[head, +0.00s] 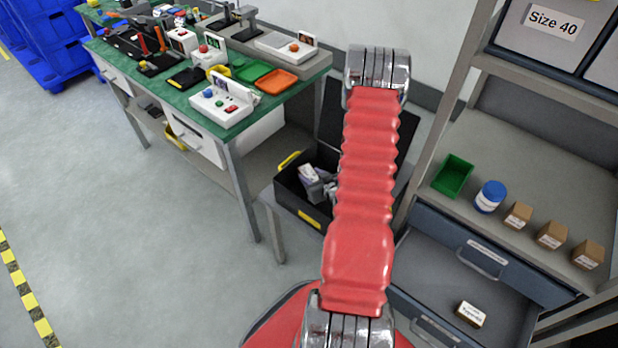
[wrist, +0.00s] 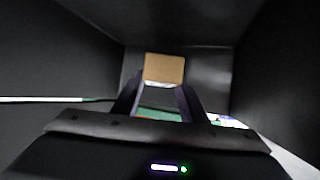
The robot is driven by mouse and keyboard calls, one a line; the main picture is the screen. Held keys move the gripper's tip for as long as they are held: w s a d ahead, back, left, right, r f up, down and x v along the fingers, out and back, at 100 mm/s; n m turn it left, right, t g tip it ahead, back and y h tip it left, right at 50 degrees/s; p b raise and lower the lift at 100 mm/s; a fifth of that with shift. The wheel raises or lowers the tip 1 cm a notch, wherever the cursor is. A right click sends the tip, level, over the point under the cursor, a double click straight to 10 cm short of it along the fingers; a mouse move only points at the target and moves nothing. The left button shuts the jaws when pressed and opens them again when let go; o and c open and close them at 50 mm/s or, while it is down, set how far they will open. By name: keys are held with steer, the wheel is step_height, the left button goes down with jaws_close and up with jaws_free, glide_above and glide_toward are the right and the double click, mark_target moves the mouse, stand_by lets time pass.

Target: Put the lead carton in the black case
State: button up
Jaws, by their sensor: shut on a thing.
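My gripper (wrist: 162,86) is shut on a small carton (wrist: 164,68) with a plain brown face and a pale lower edge. Its label does not show. Dark walls stand on the left, far and right sides of the wrist view around the held carton. The black case (head: 298,203) stands with its lid open on a low surface beside the workbench in the head view. Several pale and grey items lie inside it. My red arm covers part of the case and its lid, and my gripper is hidden in the head view.
Several brown cartons (head: 551,235), a blue-lidded jar (head: 489,197) and a green bin (head: 453,176) stand on the right shelf. A small labelled box (head: 470,313) lies in the open drawer below. The green workbench (head: 290,88) is crowded.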

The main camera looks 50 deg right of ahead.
steer(key=o, duration=1.1)
steer(key=shift+c, duration=0.2)
steer(key=shift+r, duration=0.45)
steer(key=v, duration=1.2)
steer(key=shift+r, duration=0.1)
steer(key=shift+w+d, duration=0.1)
